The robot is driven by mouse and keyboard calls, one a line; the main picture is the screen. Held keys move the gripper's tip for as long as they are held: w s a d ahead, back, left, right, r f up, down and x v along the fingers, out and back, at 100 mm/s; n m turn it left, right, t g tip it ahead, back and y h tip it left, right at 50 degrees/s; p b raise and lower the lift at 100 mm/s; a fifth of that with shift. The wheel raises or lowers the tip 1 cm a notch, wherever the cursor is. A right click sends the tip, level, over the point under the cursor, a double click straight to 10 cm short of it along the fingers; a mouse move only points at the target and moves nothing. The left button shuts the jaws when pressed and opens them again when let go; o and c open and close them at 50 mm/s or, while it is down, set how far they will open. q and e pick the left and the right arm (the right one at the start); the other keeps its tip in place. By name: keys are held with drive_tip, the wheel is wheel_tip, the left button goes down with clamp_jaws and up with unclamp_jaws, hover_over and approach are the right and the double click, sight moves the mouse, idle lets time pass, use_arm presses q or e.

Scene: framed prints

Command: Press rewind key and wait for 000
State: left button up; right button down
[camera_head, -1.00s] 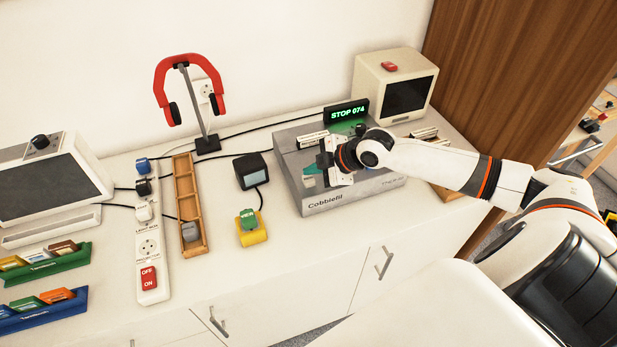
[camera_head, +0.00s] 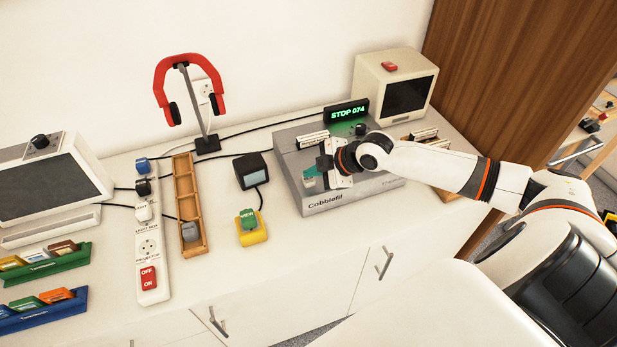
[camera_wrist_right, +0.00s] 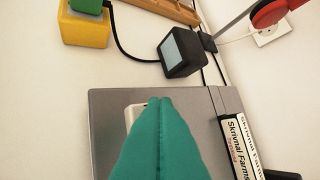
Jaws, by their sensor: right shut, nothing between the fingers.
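The grey tape deck (camera_head: 350,196), marked "Cobblefil", sits on the white counter right of centre. The rewind key's label is not readable. My left gripper is not in view.
Cassettes labelled "Skrivnal Farms" (camera_wrist_right: 237,150) lie on the deck. A beige monitor (camera_head: 369,80) stands behind it. A small black box (camera_head: 248,170), a yellow block with a green top (camera_head: 252,233) and a wooden tray (camera_head: 186,165) stand to the left. Bare counter lies in front.

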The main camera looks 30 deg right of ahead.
sight(313, 181)
drive_tip(key=shift+f+b, duration=0.45)
drive_tip(key=shift+f, duration=0.4)
idle(0.6)
drive_tip(key=shift+r, duration=0.1)
drive_tip(key=shift+r+p, duration=1.2)
wheel_tip(313, 181, up, 5)
drive_tip(key=p, duration=0.4)
drive_tip(key=shift+p, duration=0.4)
